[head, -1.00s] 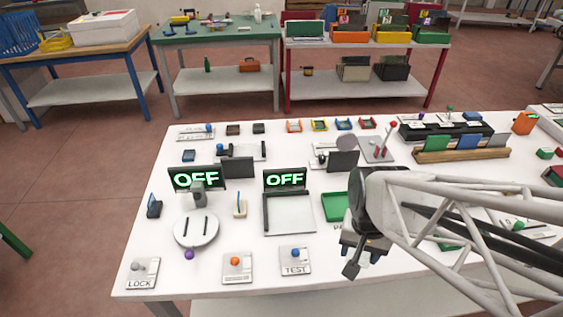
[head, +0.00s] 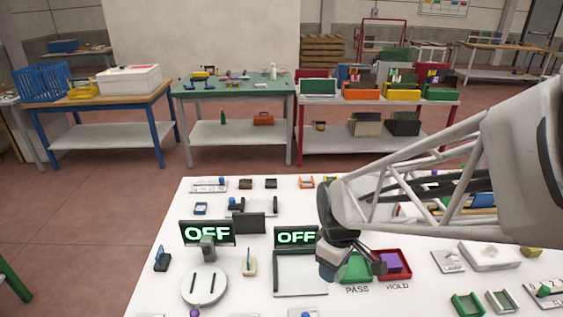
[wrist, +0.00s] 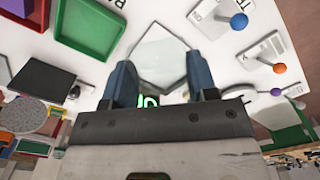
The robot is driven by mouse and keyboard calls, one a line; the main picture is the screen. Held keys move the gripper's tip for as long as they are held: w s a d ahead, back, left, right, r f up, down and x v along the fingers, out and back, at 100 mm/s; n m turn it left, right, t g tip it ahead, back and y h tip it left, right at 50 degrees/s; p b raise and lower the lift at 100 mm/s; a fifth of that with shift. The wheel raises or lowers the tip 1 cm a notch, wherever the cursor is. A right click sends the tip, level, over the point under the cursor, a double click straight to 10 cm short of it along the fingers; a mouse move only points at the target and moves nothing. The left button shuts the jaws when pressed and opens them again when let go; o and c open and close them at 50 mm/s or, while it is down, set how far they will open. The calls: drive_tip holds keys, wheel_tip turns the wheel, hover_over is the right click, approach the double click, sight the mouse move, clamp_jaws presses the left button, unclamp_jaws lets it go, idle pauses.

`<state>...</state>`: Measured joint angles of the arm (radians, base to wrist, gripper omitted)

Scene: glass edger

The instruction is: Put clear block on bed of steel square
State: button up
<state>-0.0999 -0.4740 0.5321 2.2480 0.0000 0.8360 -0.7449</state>
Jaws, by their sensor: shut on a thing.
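The steel square (head: 300,277) lies on the white table in front of the right OFF display, a pale flat bed with a dark edge. My gripper (head: 330,268) hangs between its right side and the green PASS tray; its height above the table is hard to judge. In the wrist view, the two blue fingers of my gripper (wrist: 163,85) are shut on the clear block (wrist: 162,58), a pale see-through shape. In the head view I cannot make out the block. The steel square is hard to tell from the block in the wrist view.
The green PASS tray (head: 357,267) and the red HOLD tray (head: 406,267), with a purple block (head: 391,262), are at the right. The right OFF display (head: 297,237) stands behind the square. A round white plate (head: 204,286) is at the left.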

drive_tip(key=w+a+n, duration=0.5)
drive_tip(key=w+n, duration=0.1)
drive_tip(key=n, duration=0.2)
drive_tip(key=shift+w, duration=0.2)
drive_tip(key=shift+f, duration=0.1)
hover_over(306, 277)
drive_tip(key=shift+f, duration=3.1)
drive_tip(key=shift+f, duration=1.85)
drive_tip(key=shift+f, duration=0.1)
drive_tip(key=o, duration=1)
